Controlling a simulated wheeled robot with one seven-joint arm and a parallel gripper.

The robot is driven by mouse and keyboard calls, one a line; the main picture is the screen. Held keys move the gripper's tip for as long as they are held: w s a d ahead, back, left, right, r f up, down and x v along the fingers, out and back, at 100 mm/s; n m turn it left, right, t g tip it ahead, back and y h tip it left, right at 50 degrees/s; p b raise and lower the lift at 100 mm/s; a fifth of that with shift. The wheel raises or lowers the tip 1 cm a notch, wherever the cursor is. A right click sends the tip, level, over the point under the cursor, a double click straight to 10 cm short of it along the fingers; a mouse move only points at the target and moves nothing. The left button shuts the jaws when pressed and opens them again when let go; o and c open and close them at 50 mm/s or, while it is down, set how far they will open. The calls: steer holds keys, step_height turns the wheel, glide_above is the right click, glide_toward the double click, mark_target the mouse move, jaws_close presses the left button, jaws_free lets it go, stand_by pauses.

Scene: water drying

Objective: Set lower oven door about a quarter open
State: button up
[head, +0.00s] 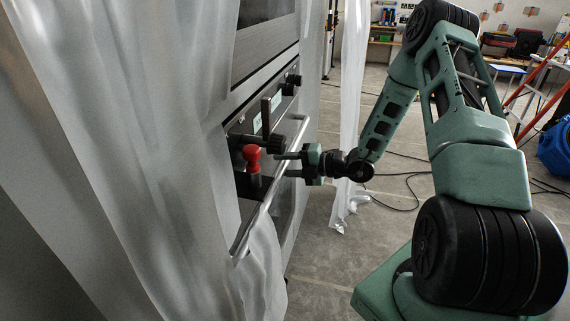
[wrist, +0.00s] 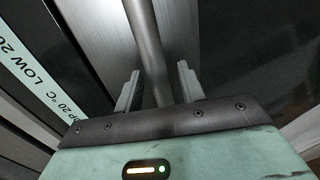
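The lower oven door (head: 283,207) is below the control panel and looks shut or nearly so. In the wrist view, the bar (wrist: 147,45) passes between my gripper's two fingers (wrist: 158,84). The fingers are apart, with gaps visible on both sides of the bar. I cannot tell how deep the bar sits between them.
A red knob (head: 252,155) and black knobs (head: 277,143) stick out from the panel close to my gripper. Translucent sheeting (head: 130,150) covers the left, and another strip (head: 352,100) hangs behind my gripper.

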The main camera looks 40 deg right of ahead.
steer(key=shift+w+a, duration=0.1)
jaws_close()
steer(key=s+d+f+t+y+b, duration=0.1)
steer(key=s+d+f+b, duration=0.1)
steer(key=s+d, duration=0.4)
steer(key=s+d+f+t+y+b, duration=0.1)
steer(key=s+d+f, duration=0.4)
steer(key=s, duration=0.5)
steer(key=shift+d+t+y+b, duration=0.3)
steer(key=shift+d+t+b, duration=0.55)
steer(key=shift+b, duration=0.4)
jaws_free()
steer(key=b+v, duration=0.3)
steer(key=v, duration=1.4)
steer(key=shift+s, duration=0.2)
